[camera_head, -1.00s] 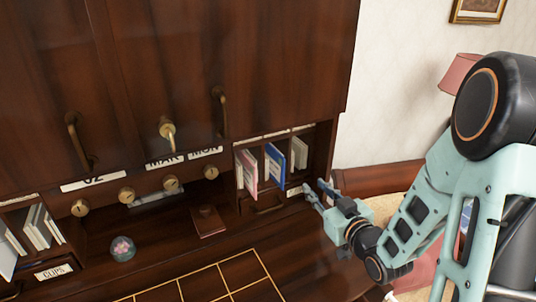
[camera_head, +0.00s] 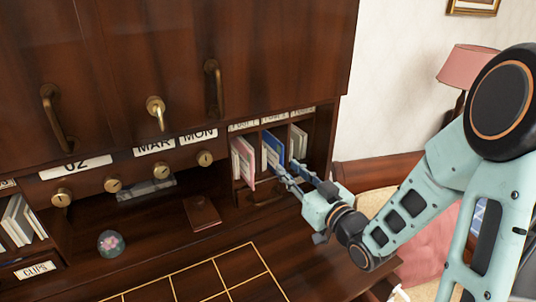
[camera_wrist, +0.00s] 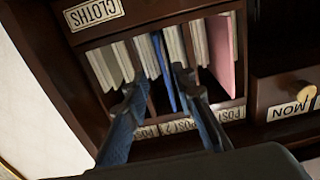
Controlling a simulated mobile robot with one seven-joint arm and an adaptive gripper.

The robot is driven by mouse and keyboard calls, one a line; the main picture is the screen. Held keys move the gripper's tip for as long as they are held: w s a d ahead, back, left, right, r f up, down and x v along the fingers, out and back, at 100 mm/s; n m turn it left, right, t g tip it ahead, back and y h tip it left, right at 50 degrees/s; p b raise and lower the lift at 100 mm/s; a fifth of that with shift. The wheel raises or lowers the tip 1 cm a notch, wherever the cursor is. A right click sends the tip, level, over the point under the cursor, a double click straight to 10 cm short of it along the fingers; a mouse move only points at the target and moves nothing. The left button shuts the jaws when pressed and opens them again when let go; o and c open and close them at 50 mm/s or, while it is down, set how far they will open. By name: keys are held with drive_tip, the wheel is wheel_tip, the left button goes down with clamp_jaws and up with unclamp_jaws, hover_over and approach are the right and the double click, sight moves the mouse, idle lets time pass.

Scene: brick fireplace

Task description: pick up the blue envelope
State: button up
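The blue envelope (camera_head: 273,149) stands upright in the middle slot of a small wooden rack in the desk, beside pale envelopes. In the wrist view the blue envelope (camera_wrist: 164,72) shows as a thin blue edge. My gripper (camera_head: 291,170) is in front of the rack, its fingers pointing at the slots. In the wrist view my gripper (camera_wrist: 157,82) is open. The blue edge appears between its two fingertips, closer to the right one. I cannot tell whether the fingers touch it or how far in they reach.
A pink envelope (camera_head: 244,160) stands in the slot to the left, and pale envelopes (camera_head: 298,143) stand in the right slot. Thin wooden dividers separate the slots. A round paperweight (camera_head: 111,243) and a brown block (camera_head: 201,212) rest on the desk. The gold-lined desktop (camera_head: 220,272) is clear.

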sight(277, 160)
drive_tip(key=shift+a+p+x, duration=0.15)
drive_tip(key=shift+p+x, duration=0.3)
drive_tip(key=shift+x, duration=1.05)
drive_tip(key=shift+a+p+x, duration=0.15)
drive_tip(key=shift+p+x, duration=0.25)
drive_tip(key=shift+x, duration=1.1)
drive_tip(key=shift+s, duration=0.25)
drive_tip(key=shift+c, duration=0.3)
clamp_jaws()
